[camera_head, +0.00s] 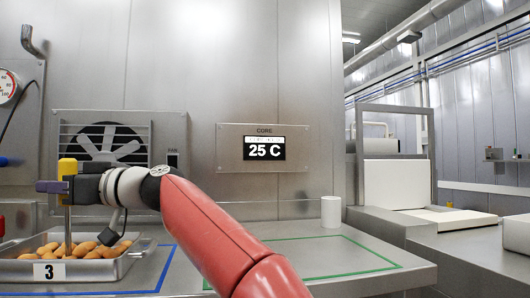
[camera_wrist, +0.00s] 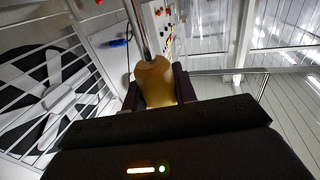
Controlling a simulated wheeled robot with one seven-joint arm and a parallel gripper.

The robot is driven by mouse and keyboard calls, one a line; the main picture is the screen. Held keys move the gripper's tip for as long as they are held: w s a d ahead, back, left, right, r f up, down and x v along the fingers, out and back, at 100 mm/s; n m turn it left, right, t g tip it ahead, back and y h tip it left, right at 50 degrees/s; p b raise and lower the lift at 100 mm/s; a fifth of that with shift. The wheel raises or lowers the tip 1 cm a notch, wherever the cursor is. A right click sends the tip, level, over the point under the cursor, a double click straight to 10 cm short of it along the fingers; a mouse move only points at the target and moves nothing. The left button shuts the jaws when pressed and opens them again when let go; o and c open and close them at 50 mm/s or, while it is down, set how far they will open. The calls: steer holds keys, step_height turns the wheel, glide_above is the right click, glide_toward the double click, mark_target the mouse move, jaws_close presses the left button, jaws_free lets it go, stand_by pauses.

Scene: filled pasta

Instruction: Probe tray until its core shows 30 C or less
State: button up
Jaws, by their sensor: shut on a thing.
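The tray (camera_head: 107,270) is a shallow metal pan with the number 3 on its front, holding several browned filled pasta pieces (camera_head: 98,250). It stands inside a blue outline at the left of the counter. My gripper (camera_head: 66,187) is shut on the yellow handle of a probe (camera_head: 67,168) above the tray. The probe's metal shaft points down among the pasta; its tip is hidden. The handle also shows between the fingers in the wrist view (camera_wrist: 155,82). The core display (camera_head: 264,148) on the wall reads 25 C.
A fan behind a grille (camera_head: 105,140) is on the wall behind my gripper. A green outline (camera_head: 345,241) marks counter space at the right, partly behind my arm. A white cylinder (camera_head: 331,212) stands at its back edge. A round dial (camera_head: 8,87) is at far left.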

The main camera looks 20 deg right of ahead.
steer(key=shift+r, duration=0.15)
stand_by(0.4)
step_height(320, 180, up, 12)
steer(key=p, duration=1)
steer(key=shift+p, duration=0.35)
